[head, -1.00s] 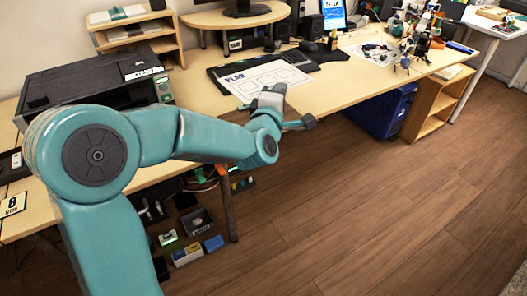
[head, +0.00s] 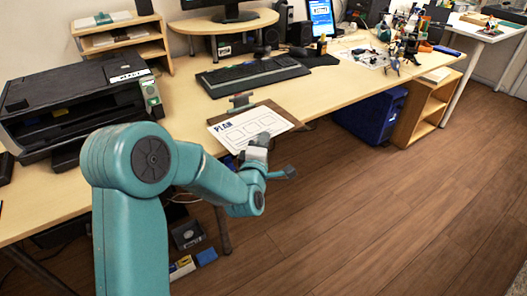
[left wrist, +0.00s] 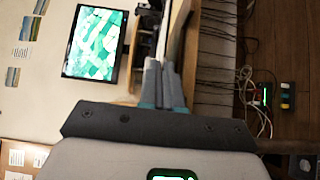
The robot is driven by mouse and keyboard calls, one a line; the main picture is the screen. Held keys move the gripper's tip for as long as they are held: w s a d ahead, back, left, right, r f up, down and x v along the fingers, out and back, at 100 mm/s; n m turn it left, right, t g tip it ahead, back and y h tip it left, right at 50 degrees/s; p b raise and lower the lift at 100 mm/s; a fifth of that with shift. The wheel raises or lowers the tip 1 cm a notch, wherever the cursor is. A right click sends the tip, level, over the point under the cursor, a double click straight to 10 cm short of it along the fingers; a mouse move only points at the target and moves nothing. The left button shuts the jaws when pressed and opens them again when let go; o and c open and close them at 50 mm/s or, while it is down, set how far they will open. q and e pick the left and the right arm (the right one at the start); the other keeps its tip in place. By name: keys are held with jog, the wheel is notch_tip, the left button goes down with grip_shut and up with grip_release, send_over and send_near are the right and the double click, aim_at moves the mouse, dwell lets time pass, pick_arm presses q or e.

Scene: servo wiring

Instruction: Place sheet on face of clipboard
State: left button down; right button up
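The white sheet headed PLAN (head: 250,128), with printed boxes, is over the brown clipboard (head: 222,117) at the desk's front edge. The clipboard's metal clip (head: 241,100) shows beyond the sheet's far edge; most of its face is hidden. My left gripper (head: 258,146) is at the sheet's near edge and appears shut on it. I cannot tell whether the sheet touches the clipboard. In the left wrist view the fingers (left wrist: 163,85) are close together, with the sheet (left wrist: 177,35) seen nearly edge-on beyond them. My right gripper is not in view.
A black keyboard (head: 254,75) lies behind the clipboard. A black printer (head: 80,105) stands to the left. A monitor stand (head: 222,20) is at the back. Small parts and tools crowd the desk's right end. A wooden shelf unit (head: 425,108) stands below it.

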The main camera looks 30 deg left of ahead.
pick_arm(q)
jog(key=shift+f, duration=1.45)
jog(key=shift+f+b, duration=0.2)
jog(key=shift+b, duration=0.2)
jog(key=c, duration=1.3)
grip_release()
jog(key=shift+r, duration=0.1)
jog(key=shift+c, duration=0.2)
